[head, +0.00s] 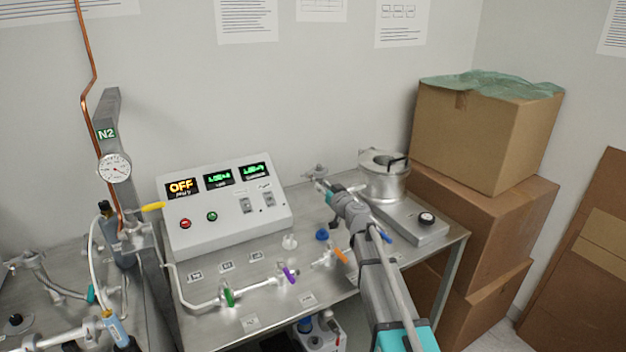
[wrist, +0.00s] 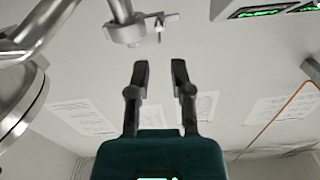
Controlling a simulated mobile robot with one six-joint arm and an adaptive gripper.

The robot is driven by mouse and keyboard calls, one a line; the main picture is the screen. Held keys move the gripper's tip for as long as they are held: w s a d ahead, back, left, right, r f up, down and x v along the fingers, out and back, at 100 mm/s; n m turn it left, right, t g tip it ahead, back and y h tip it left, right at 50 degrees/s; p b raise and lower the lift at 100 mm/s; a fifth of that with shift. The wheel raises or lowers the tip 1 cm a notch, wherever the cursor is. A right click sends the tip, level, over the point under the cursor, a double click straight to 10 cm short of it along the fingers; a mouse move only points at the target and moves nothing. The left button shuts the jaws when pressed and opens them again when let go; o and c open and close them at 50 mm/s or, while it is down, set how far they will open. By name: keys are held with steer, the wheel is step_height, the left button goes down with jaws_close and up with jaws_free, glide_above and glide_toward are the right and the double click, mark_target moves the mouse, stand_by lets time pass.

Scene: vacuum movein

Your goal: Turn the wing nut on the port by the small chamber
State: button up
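The small chamber (head: 384,180) is a round metal vessel with a lid, on the right of the bench in the head view. Its curved metal edge also shows at the left of the wrist view (wrist: 22,95). The port (head: 316,171) by it carries a metal clamp. In the wrist view the clamped port (wrist: 125,32) hangs at the top, with the small wing nut (wrist: 158,27) at its right end. My gripper (wrist: 160,68) is open and empty, its two fingertips pointing at the wing nut but apart from it. In the head view my gripper (head: 324,192) is close to the port.
A control box (head: 222,208) with lit displays stands left of the port. A pipe with coloured valve handles (head: 230,297) runs along the bench front. Stacked cardboard boxes (head: 485,135) stand right of the chamber. A copper line (head: 86,60) rises at the left.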

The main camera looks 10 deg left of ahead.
mark_target(309, 174)
steer(key=x, duration=0.6)
steer(key=shift+c, duration=0.3)
jaws_close()
steer(key=shift+a, duration=0.2)
steer(key=shift+d, duration=0.1)
